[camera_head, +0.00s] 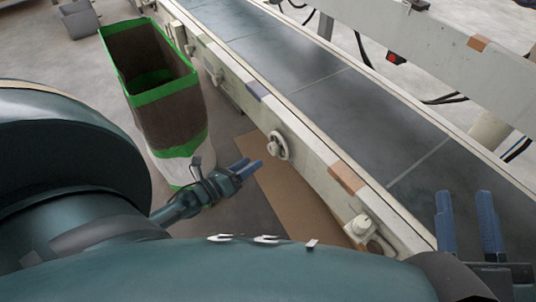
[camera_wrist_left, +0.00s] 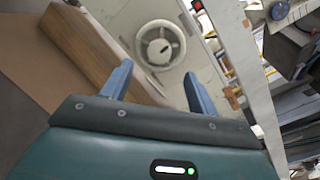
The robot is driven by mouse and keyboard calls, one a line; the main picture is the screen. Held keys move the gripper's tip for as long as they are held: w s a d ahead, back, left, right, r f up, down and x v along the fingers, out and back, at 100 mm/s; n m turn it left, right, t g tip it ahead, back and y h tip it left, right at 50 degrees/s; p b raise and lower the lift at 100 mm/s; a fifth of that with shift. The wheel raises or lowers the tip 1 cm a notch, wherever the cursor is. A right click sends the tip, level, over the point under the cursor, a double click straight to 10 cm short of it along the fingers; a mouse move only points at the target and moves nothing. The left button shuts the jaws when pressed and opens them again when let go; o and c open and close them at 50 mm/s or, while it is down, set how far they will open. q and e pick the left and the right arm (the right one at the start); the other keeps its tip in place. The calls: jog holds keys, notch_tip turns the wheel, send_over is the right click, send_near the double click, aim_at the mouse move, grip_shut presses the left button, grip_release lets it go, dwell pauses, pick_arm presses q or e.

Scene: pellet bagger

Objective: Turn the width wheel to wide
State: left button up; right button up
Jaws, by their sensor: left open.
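A pale round wheel (camera_head: 278,146) sits on the near side of the conveyor's cream side rail. It also shows in the left wrist view (camera_wrist_left: 160,45), with a rim, openings and a dark mark at its hub. My left gripper (camera_head: 248,168) is to the left of the wheel and a little below it, apart from it. In the left wrist view its blue fingers (camera_wrist_left: 157,88) are spread and empty, with the wheel beyond and between them. My right gripper (camera_head: 468,222) is at the lower right, its fingers apart and empty.
A dark bag with green edges (camera_head: 160,105) stands open left of the conveyor. The conveyor belt (camera_head: 345,105) runs diagonally behind the rail. Another knob (camera_head: 361,226) sits lower along the rail. A brown board (camera_head: 300,200) lies below the wheel.

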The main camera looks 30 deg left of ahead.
aim_at(270, 150)
pick_arm(q)
jog(key=b+x, duration=0.1)
jog(key=x, duration=0.5)
jog(key=shift+w+f+b, duration=0.1)
jog(key=shift+w+b, duration=0.1)
jog(key=shift+b, duration=0.15)
jog(key=shift+w+d, duration=0.25)
jog(key=shift+w, duration=0.35)
pick_arm(e)
jog(key=shift+w+d+r+n+t+y, duration=0.1)
jog(key=shift+w+r+n+t+y, duration=0.1)
jog(key=shift+r+n+y, duration=0.55)
jog(key=shift+w+d+r+n+t+y, duration=0.1)
jog(key=shift+r+n+t+y, duration=0.1)
jog(key=shift+r+n+y, duration=0.5)
pick_arm(q)
jog(key=shift+c, duration=0.3)
pick_arm(e)
jog(key=shift+r, duration=0.1)
pick_arm(q)
jog(key=c, duration=0.9)
pick_arm(e)
jog(key=shift+h, duration=0.25)
